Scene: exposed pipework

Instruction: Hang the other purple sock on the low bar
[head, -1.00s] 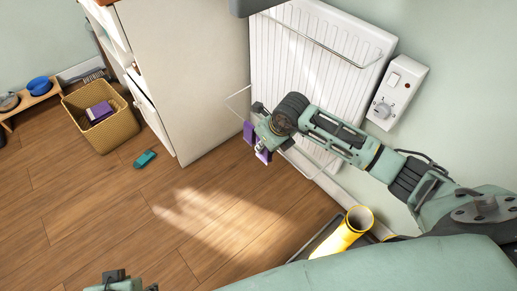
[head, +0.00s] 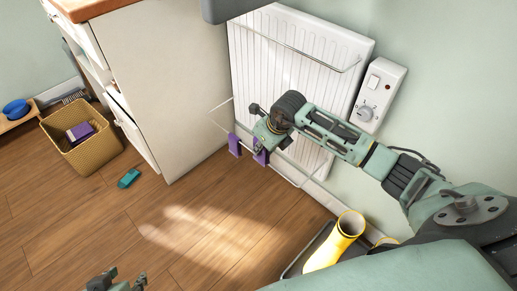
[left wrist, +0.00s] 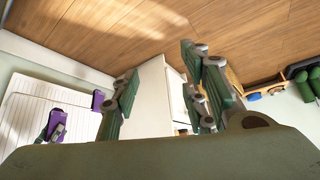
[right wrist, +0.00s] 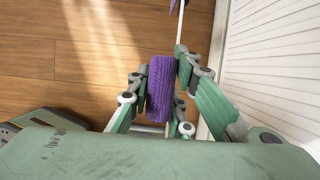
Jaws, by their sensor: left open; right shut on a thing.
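One purple sock (head: 234,145) hangs on the low bar (head: 216,116) in front of the white radiator. The other purple sock (head: 261,157) is in my right gripper (head: 264,146), to the right of the hung one and close to the bar. In the right wrist view the held sock (right wrist: 160,88) sits upright between the shut fingers, and the bar (right wrist: 179,33) runs up from beside it. I cannot tell whether the held sock lies over the bar. Both socks also show in the left wrist view. My left gripper (head: 116,281) is open and empty, low at the left.
A white cabinet (head: 165,80) stands just left of the radiator. A wicker basket (head: 85,150) with a purple item and a teal object (head: 129,178) are on the floor. The middle floor is clear.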

